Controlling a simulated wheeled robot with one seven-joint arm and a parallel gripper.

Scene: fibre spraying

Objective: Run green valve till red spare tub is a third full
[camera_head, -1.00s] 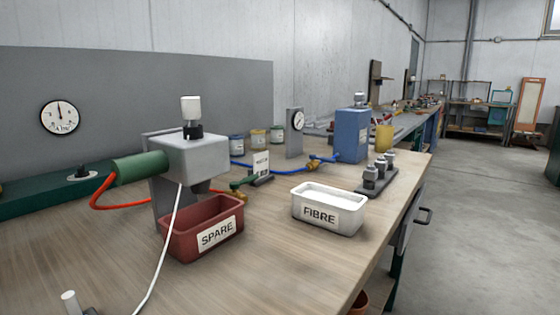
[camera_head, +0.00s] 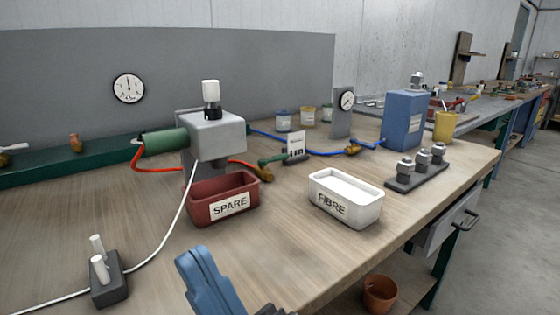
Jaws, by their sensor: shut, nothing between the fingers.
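The red spare tub (camera_head: 222,200), labelled SPARE, stands upright on the bench under the grey spray box (camera_head: 218,135). Its visible inside is dark red, with no white fill to see; the front wall hides part of its floor. The green valve handle (camera_head: 271,160) sits by a brass fitting (camera_head: 265,174) at the end of the red hose, right of the box. Whether it is open or shut is too small to tell.
A white FIBRE tub (camera_head: 345,200) with white content stands right of the red tub. A switch box (camera_head: 108,280) with two white levers is front left, its white cable crossing the bench. A bolt rack (camera_head: 416,170) and blue tank (camera_head: 404,118) stand right. The front middle bench is clear.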

